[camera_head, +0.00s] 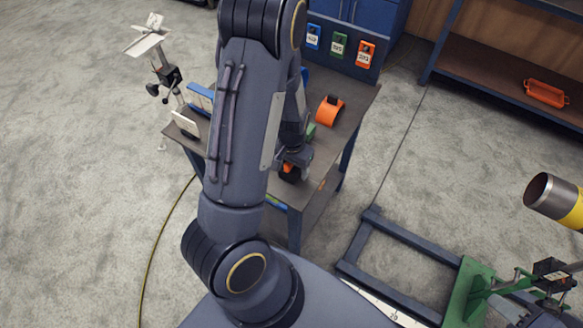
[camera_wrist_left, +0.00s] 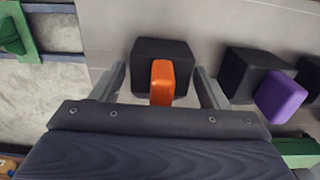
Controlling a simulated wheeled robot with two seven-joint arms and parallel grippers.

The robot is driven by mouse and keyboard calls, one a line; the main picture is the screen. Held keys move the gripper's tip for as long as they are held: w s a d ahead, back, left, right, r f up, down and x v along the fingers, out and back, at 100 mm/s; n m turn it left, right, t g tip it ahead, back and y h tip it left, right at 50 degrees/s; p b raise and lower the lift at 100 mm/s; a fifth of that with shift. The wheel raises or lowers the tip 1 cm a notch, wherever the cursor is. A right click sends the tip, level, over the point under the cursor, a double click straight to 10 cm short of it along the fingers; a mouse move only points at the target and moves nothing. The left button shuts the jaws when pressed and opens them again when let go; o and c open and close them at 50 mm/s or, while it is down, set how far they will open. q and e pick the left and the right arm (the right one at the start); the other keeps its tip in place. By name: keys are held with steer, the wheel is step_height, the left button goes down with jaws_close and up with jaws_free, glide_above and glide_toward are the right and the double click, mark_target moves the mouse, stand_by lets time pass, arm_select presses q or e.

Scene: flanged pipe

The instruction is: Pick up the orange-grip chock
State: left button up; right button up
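The orange-grip chock (camera_wrist_left: 161,82) is a black block with an orange grip, seen in the left wrist view on a grey-brown surface. My left gripper (camera_wrist_left: 161,88) is open, one finger on each side of the chock, with narrow gaps visible. How deep the fingers reach beside it is hard to tell. In the head view, the chock (camera_head: 290,172) shows partly below my left gripper at the near edge of the workbench; my arm hides much around it. A chock with a purple grip (camera_wrist_left: 282,93) sits to the right in the wrist view. My right gripper is not in view.
The workbench (camera_head: 355,100) also bears an orange curved piece (camera_head: 329,110) and a back panel with blue, green and orange items (camera_head: 340,46). A steel-and-yellow pipe (camera_head: 555,196) and green stand (camera_head: 475,290) are at right. Open floor lies between.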

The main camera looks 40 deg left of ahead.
arm_select(q)
steer(key=c, duration=1)
